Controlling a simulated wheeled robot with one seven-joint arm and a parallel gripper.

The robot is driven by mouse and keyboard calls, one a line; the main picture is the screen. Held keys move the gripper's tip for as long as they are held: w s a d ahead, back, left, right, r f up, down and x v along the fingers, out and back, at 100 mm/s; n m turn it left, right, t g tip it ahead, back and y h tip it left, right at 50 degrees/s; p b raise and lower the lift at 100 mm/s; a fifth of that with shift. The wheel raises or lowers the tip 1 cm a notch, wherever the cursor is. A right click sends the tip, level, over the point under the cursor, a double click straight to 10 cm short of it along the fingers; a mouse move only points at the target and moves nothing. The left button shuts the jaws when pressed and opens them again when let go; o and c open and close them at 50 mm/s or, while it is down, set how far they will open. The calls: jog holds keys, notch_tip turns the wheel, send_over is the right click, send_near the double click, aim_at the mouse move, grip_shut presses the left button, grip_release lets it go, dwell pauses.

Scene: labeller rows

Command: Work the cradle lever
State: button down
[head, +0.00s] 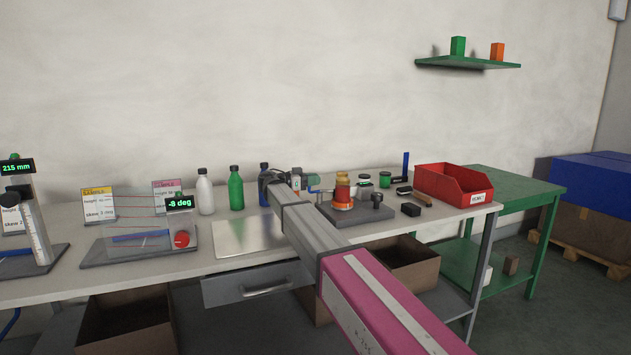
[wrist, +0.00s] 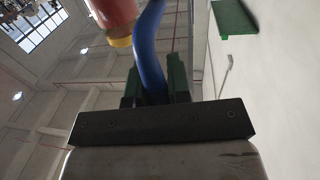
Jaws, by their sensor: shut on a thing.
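The cradle has a grey base plate (head: 352,214) on the bench, just right of my forearm in the head view. An orange-red jar with a tan top (head: 342,188) stands on it, and a dark knob (head: 377,199) is at its right. My gripper (head: 311,181) is at the left side of the cradle, small and partly hidden by my own wrist. In the wrist view my gripper (wrist: 155,87) is shut on the blue lever (wrist: 149,48), a curved bar running up between its green fingers. A red thing with a yellow rim (wrist: 118,40) shows beside the lever.
A red bin (head: 453,184), a black block (head: 411,210) and small jars stand right of the cradle. Bottles, including a green one (head: 236,188), stand behind at left. A bare metal plate (head: 240,238) lies left of my arm. A green shelf (head: 468,63) hangs above.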

jog(key=c, duration=1.1)
grip_release()
jog(key=v, duration=1.1)
jog(key=shift+d, duration=0.15)
